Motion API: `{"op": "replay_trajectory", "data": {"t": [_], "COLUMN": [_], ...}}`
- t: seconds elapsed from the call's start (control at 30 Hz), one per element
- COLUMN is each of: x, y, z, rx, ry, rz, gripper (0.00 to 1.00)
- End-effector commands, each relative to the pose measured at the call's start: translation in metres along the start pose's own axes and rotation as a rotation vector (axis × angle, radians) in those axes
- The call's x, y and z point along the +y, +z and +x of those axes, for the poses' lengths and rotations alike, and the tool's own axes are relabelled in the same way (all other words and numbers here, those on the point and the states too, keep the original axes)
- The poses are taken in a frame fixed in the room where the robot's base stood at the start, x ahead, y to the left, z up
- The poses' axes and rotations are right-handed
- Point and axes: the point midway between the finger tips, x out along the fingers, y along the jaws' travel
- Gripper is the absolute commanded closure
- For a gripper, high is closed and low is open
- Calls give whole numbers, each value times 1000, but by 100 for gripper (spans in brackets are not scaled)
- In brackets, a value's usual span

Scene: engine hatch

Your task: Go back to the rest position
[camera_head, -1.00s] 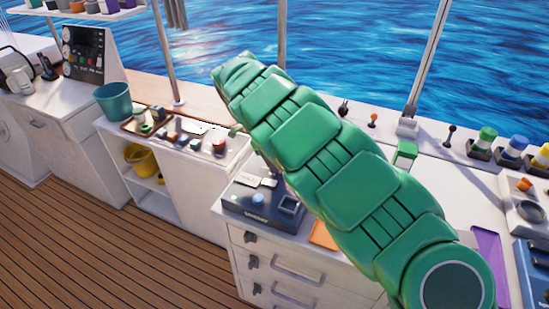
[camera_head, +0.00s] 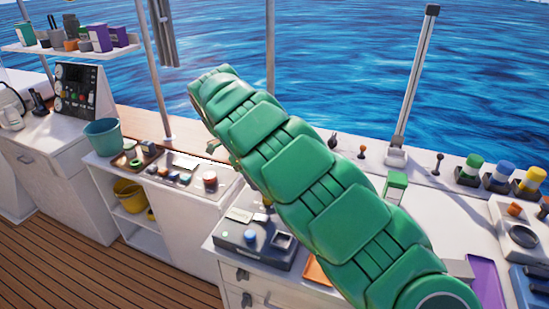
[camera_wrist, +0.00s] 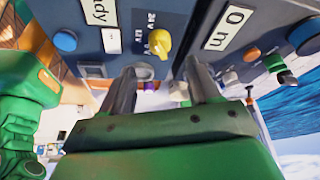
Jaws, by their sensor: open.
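My gripper (camera_wrist: 160,92) shows in the wrist view as two dark fingers standing apart, with nothing between them. Its green body fills the bottom of that view. In the wrist view the fingers point toward a grey panel (camera_wrist: 185,18) with labels, a yellow knob (camera_wrist: 160,43) and a blue button (camera_wrist: 65,41). I cannot tell whether the fingertips touch the panel. In the head view my green arm reaches from the lower right up toward the upper left, and the gripper itself is hidden at its far end.
A white counter (camera_head: 440,205) runs along the water side. It holds a grey device (camera_head: 245,238), a purple tray (camera_head: 486,282) and several coloured knobs. A teal bucket (camera_head: 103,137) and a control panel (camera_head: 86,90) are at left. The wooden deck (camera_head: 60,270) is clear.

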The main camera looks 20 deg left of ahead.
Motion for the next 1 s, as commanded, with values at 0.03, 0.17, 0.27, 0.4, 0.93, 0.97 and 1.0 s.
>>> {"op": "replay_trajectory", "data": {"t": [0.03,0.17,0.27,0.4,0.93,0.97,1.0], "x": [0,0,0,2,67,73,82], "y": [0,-3,-16,-59,-224,-231,-240], "z": [0,0,-2,-6,-24,-24,-25], "rx": [0,0,2,6,-81,-90,-102], "ry": [0,1,6,31,137,143,151], "rz": [0,2,12,43,133,134,138], "gripper": [39,39,39,39,39,39,39]}}
